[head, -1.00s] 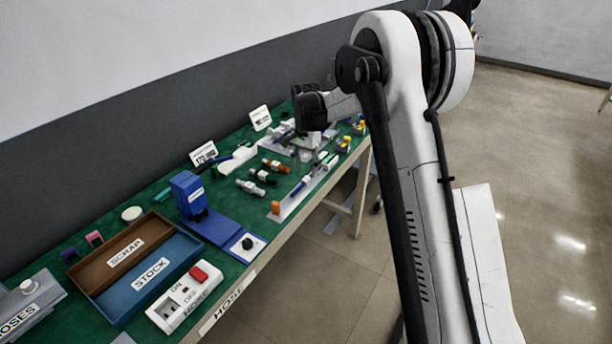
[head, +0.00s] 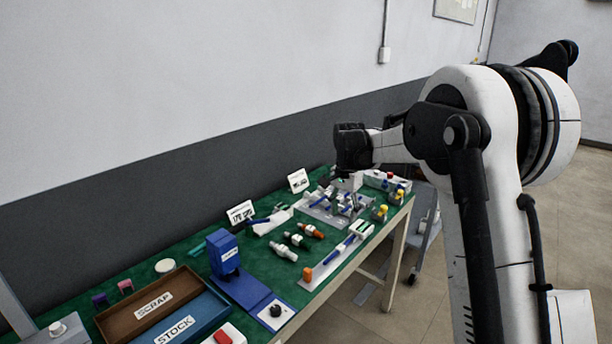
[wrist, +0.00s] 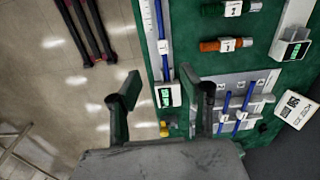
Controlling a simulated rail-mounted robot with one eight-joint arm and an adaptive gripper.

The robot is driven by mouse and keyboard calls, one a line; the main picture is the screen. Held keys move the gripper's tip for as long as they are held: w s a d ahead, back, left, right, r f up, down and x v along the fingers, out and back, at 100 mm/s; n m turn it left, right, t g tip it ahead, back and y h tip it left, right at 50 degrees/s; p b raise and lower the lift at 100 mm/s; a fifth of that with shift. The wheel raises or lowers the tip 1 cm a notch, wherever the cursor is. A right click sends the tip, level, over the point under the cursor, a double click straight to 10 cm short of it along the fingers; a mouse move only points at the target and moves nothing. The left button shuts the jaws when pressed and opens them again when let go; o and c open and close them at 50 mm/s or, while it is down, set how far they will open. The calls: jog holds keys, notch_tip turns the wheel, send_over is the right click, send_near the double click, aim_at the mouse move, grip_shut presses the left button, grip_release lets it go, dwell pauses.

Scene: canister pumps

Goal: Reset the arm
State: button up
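My arm (head: 490,190) is bent, with its wrist end (head: 352,148) above the far part of the green bench. In the wrist view my gripper (wrist: 168,88) is open, its two dark fingers wide apart. Nothing is between the fingertips that looks held. Below the gap lie the bench edge and a small white box with a green display (wrist: 167,95). In the head view the fingers are too small and dark to make out.
Blue pens in a grey rack (wrist: 238,100) lie right of the gripper in the wrist view. The bench also bears a blue press (head: 224,255), a brown SCRAP tray (head: 118,328), a blue STOCK tray (head: 205,312) and several fittings (head: 297,241). Open floor (wrist: 50,100) lies beside the bench.

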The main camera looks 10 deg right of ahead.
jog(key=s+r+n+t, duration=0.2)
jog(key=s+r, duration=0.4)
jog(key=s, duration=0.5)
jog(key=s+r+n+t, duration=0.2)
jog(key=s+r, duration=0.5)
jog(key=s, duration=0.3)
jog(key=s+f+n+t, duration=0.1)
jog(key=s+f+n, duration=0.1)
jog(key=s, duration=0.8)
jog(key=s+f+n+t, duration=0.2)
jog(key=s+f, duration=0.1)
jog(key=s, duration=0.7)
jog(key=shift+f+n, duration=0.15)
jog(key=shift+n, duration=0.25)
